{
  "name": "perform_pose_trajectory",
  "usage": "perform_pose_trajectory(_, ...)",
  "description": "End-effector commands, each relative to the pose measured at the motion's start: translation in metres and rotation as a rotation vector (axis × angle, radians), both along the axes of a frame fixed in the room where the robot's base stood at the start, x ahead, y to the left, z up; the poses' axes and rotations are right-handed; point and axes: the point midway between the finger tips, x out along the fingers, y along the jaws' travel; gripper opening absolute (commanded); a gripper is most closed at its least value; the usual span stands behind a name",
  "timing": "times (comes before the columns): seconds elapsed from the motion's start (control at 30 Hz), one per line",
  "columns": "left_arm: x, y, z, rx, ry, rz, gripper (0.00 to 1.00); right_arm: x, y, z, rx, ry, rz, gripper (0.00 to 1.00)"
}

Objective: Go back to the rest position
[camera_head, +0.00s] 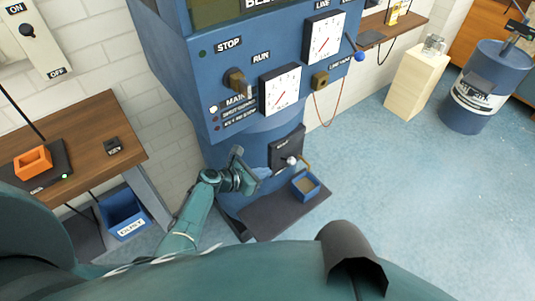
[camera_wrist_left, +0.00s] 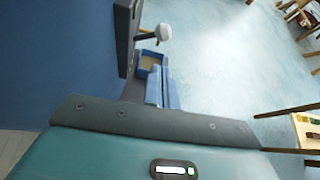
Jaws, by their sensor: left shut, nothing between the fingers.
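My left gripper (camera_head: 264,172) is beside the lower part of the blue machine (camera_head: 232,157), in front of its dark panel (camera_head: 287,150) with a white knob (camera_head: 291,160). In the left wrist view its blue fingers (camera_wrist_left: 162,88) are together with nothing held. The white knob (camera_wrist_left: 163,32) shows just beyond them, apart from the fingers. My right gripper is not in view.
A blue open box (camera_head: 305,185) sits on a dark mat (camera_head: 285,212) at the machine's foot. A wooden table (camera_head: 85,135) with an orange tray (camera_head: 33,162) is at left, a blue bin (camera_head: 124,212) below. Open floor (camera_head: 430,190) lies to the right.

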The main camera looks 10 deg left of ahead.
Motion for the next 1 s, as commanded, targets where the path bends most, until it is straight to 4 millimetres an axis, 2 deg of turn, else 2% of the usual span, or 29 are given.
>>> perform_pose_trajectory(0.17, 0.000, 0.000, 0.000, 0.001, -0.001, 0.000, 0.00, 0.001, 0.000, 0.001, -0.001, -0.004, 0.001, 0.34)
perform_pose_trajectory(0.27, -0.003, 0.008, -0.003, 0.064, -0.024, -0.010, 0.00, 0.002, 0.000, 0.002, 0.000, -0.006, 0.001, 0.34)
perform_pose_trajectory(0.37, -0.029, 0.020, -0.019, 0.282, -0.096, -0.107, 0.00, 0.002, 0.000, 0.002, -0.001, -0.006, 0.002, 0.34)
perform_pose_trajectory(0.47, -0.072, 0.038, -0.036, 0.657, -0.236, -0.313, 0.00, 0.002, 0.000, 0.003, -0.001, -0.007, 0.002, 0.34)
perform_pose_trajectory(0.53, -0.106, 0.047, -0.039, 0.956, -0.367, -0.515, 0.00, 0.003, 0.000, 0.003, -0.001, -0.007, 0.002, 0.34)
perform_pose_trajectory(0.67, -0.164, 0.046, -0.023, 1.461, -0.642, -0.919, 0.00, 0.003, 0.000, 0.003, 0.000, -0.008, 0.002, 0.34)
perform_pose_trajectory(0.8, -0.212, 0.028, 0.014, 1.868, -0.931, -1.277, 0.00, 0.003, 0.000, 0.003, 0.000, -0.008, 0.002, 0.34)
perform_pose_trajectory(0.9, -0.234, 0.015, 0.039, 2.057, -1.083, -1.439, 0.00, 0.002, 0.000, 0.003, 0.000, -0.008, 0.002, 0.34)
perform_pose_trajectory(1.0, -0.240, 0.013, 0.043, 2.146, -1.150, -1.549, 0.00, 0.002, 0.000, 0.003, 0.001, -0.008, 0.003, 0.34)
